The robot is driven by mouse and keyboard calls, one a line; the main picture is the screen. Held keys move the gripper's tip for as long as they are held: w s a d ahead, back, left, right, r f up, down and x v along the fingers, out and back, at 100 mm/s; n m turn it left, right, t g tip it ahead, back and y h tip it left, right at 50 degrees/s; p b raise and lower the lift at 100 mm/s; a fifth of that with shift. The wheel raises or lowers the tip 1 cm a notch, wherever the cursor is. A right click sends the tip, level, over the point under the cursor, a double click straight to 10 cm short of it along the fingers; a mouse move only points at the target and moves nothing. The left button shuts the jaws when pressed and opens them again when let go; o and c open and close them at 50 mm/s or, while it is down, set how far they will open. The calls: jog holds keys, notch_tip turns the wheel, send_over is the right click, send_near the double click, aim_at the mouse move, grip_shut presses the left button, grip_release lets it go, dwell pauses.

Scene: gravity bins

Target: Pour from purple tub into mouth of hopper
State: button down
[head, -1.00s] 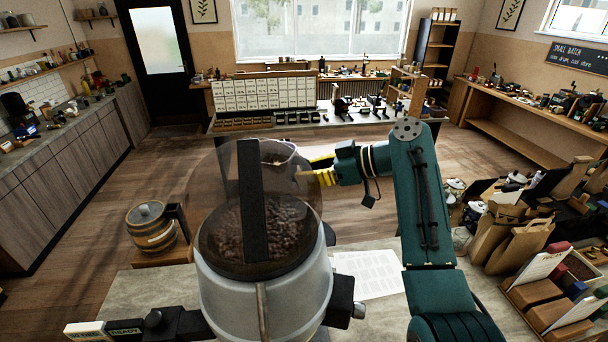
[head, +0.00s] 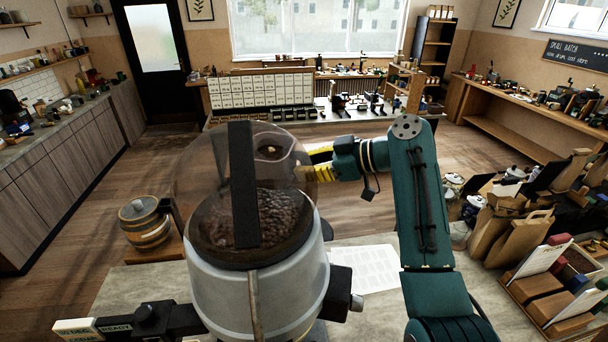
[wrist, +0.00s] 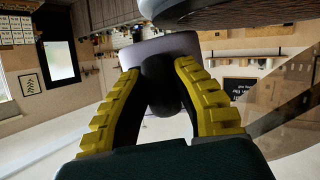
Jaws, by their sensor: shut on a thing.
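The purple tub (head: 287,160) shows through the hopper's clear wall in the head view, behind its upper right part. It looks tilted, with dark contents at its opening; whether any are falling is unclear. My gripper (head: 306,170) is shut on the tub's right side, its yellow fingers pointing left. In the wrist view, my gripper's fingers (wrist: 158,88) close around the tub (wrist: 180,46), whose mouth is hidden. The hopper (head: 258,285) has a grey body and a clear dome with a dark upright strip. Brown beans (head: 275,218) lie inside. Its mouth is not clearly visible.
A small wooden barrel (head: 146,224) stands left of the hopper. A white printed sheet (head: 365,268) lies on the counter to its right. Paper bags (head: 508,225) and boxes crowd the right side. A workbench (head: 330,125) stands behind.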

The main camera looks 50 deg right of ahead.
jog(key=shift+w+d+r+n+t+h+b, duration=0.15)
jog(key=shift+d+r+n+t+h+b, duration=0.2)
jog(key=shift+n+h+b, duration=0.45)
jog(key=n+b, duration=0.1)
jog(key=b, duration=0.1)
jog(key=n+t+h+b, duration=0.1)
jog(key=n+b, duration=0.1)
jog(key=b, duration=0.1)
jog(key=shift+r, duration=0.3)
jog(key=shift+d+r, duration=0.1)
jog(key=shift+r, duration=0.2)
jog(key=shift+f+n+b, duration=0.2)
jog(key=shift+n+b, duration=0.2)
jog(key=shift+b, duration=0.3)
jog(key=shift+n+t+h+b, duration=0.3)
jog(key=shift+t+h+b, duration=0.1)
jog(key=shift+b, duration=0.2)
jog(key=shift+r, duration=0.2)
jog(key=shift+f+n+b, duration=0.2)
jog(key=shift+n+b, duration=0.2)
jog(key=shift+b, duration=0.2)
